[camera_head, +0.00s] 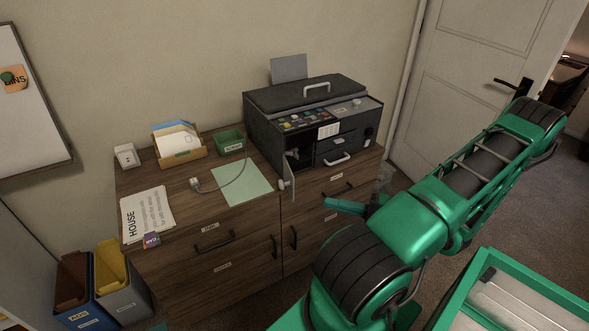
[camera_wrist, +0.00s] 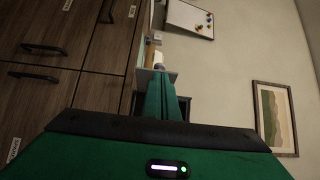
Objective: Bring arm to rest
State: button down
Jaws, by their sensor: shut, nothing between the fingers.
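My green arm comes in from the right of the head view, bent at a large black-banded joint. My gripper (camera_head: 338,205) is at its end, in front of the wooden cabinet's right drawers and below the printer. In the wrist view my gripper (camera_wrist: 163,80) shows as two green fingers lying together, shut with nothing between them. The wooden cabinet (camera_wrist: 97,50) stands along the left of that view. The fingers look clear of the drawer fronts, but the exact gap cannot be told.
A dark printer (camera_head: 268,118) with its small front door (camera_head: 292,176) open stands on the cabinet (camera_head: 182,205). Paper, a green sheet (camera_head: 243,186), a cable and trays lie beside it. Bins (camera_head: 125,295) stand lower left. A green-rimmed tray (camera_head: 540,287) is lower right. A door (camera_head: 470,75) is behind.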

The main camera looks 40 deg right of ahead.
jog(key=a+r+n+g, duration=0.3)
jog(key=a+n+g, duration=0.35)
jog(key=g, duration=0.65)
jog(key=s+a+r+g+h, duration=0.1)
jog(key=s+a+r+h, duration=0.1)
jog(key=r, duration=0.3)
jog(key=s+a+r+g+h, duration=0.1)
jog(key=s+a+r+h, duration=0.1)
jog(key=r, duration=0.4)
jog(key=s+a+r+h, duration=0.2)
jog(key=s+r+h, duration=0.1)
jog(key=r, duration=0.3)
jog(key=shift+m+g+h, duration=0.35)
jog(key=shift+g+h, duration=0.05)
jog(key=shift+h, duration=0.4)
jog(key=shift+w+f, duration=0.2)
jog(key=shift+w, duration=0.4)
